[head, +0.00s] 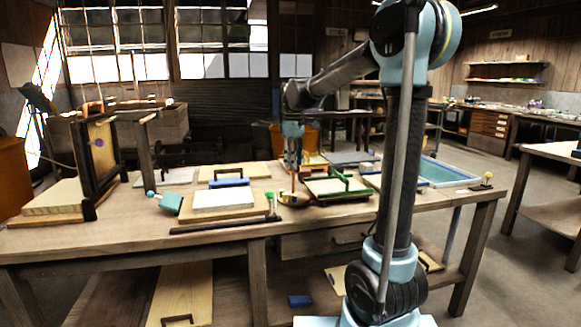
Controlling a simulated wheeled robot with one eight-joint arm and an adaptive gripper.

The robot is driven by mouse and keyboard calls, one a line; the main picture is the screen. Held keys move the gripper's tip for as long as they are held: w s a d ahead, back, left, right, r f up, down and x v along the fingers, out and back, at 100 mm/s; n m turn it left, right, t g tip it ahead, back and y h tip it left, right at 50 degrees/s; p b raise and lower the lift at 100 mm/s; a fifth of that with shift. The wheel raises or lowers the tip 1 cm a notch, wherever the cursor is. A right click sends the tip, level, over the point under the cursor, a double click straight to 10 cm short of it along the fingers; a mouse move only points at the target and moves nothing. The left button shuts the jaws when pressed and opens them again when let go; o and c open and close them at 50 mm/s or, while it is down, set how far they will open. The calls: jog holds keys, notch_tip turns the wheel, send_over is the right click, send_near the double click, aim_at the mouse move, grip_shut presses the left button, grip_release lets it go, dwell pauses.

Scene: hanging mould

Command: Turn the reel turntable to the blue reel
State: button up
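A small round brown and yellow thing (294,200), which looks like the reel turntable, sits near the front edge of the wooden workbench. A thin orange upright part rises from it. Its reels are too small to tell apart, and I cannot make out a blue reel on it. My gripper (292,168) points down just above the round thing. It is too small to see whether the fingers are open or touch the orange part.
A dark upright frame (88,165) stands left. A blue-green basin (447,172) lies right.

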jog(key=shift+f, duration=0.85)
